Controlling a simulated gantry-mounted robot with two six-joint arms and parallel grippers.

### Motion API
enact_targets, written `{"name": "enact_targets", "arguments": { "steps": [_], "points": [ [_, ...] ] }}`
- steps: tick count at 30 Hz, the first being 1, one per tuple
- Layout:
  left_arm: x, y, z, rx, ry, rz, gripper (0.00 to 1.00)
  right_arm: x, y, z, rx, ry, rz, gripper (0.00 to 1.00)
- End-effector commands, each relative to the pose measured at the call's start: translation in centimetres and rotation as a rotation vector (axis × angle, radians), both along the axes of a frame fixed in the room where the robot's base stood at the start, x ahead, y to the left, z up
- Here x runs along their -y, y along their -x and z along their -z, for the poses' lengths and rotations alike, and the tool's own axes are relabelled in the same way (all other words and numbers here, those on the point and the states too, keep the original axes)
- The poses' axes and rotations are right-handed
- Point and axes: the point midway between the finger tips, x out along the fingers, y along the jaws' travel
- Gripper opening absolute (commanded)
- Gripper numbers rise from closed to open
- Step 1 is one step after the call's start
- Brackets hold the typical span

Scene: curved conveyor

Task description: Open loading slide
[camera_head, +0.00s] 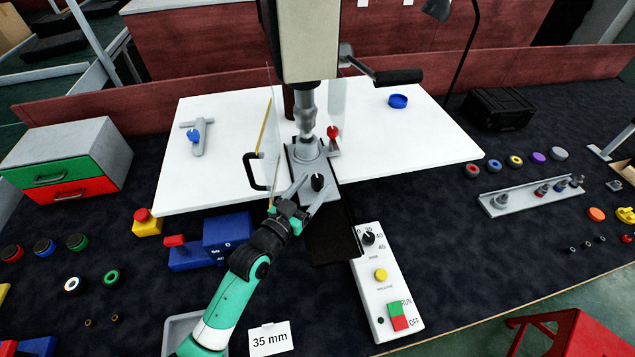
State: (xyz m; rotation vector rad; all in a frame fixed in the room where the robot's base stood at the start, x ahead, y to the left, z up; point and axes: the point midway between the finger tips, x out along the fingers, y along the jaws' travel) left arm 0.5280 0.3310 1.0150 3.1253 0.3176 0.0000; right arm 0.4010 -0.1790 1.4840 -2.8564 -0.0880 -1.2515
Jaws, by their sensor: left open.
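The loading slide appears to be the grey plate (300,187) under the machine's spindle. It carries a small black knob (317,182) near its front end. A dark track (332,238) runs from the plate towards the front of the bench. My left gripper (317,186) is at the plate's front end, with its open fingers on either side of the knob. I cannot tell whether the fingers touch the knob. My right gripper is not in view.
The spindle (307,120) hangs above the plate. A clear guard with a black handle (252,172) stands close to the left of my gripper. A control panel (384,265) lies to the front right. Blue blocks (226,230) and a red-topped button (143,215) are left of my arm.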

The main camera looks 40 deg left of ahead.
Motion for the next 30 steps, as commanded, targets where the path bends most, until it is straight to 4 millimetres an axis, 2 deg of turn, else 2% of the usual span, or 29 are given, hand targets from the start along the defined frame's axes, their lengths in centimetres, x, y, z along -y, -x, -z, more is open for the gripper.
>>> {"name": "enact_targets", "arguments": {
  "steps": [3,6,14,26,30],
  "points": [
    [-0.4,-1.7,0.1,0.001,0.0,0.0,0.71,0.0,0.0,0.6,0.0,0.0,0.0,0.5],
    [-0.5,-2.4,0.1,0.0,0.0,0.0,0.71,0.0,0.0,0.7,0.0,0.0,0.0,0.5],
    [-0.5,-2.5,0.0,-0.001,0.0,0.0,0.71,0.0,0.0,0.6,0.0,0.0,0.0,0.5],
    [-0.5,-2.5,0.0,0.0,0.0,0.0,0.0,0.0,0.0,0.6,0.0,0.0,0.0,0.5],
    [-0.5,-2.5,0.0,0.0,0.0,0.0,0.0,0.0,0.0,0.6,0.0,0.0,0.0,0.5]
  ]
}}
